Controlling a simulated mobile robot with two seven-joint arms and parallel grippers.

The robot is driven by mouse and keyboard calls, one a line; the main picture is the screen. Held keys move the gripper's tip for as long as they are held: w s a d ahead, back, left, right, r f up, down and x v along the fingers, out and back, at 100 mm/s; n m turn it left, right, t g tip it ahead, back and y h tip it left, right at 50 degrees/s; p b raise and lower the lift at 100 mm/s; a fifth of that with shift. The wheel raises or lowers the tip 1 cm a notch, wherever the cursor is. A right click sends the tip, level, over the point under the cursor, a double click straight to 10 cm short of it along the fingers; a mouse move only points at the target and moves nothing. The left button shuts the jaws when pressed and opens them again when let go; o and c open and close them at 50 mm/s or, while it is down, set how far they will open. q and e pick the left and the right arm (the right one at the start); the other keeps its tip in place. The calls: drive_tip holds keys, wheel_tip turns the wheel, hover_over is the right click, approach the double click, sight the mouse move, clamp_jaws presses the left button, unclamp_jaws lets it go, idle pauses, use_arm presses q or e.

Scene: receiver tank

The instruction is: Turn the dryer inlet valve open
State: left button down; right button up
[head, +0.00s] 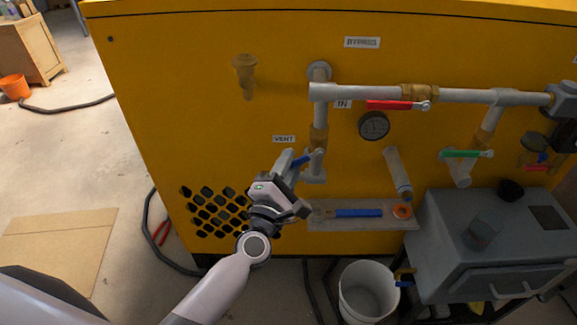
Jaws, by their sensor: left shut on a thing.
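The inlet valve is a brass body (319,138) on the vertical pipe below the IN label (343,104), on the yellow cabinet. Its blue lever handle (301,160) slants down to the left from the valve, out of line with the pipe. My left gripper (292,166) comes up from below and is shut on the blue handle, at its outer part. The gripper's fingers and body hide the handle's end. My right gripper is not in view.
A red-handled valve (395,105) sits on the bypass pipe, and a green handle (463,154) is further right. A gauge (374,125) is nearby. A shelf (335,222) holds a blue tool and an orange ring. A white bucket (368,291) and grey box (500,245) stand below right.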

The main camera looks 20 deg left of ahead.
use_arm(q)
drive_tip(key=c, duration=1.1)
unclamp_jaws()
drive_tip(key=shift+o, duration=0.2)
drive_tip(key=v, duration=0.7)
drive_tip(key=shift+s, duration=0.15)
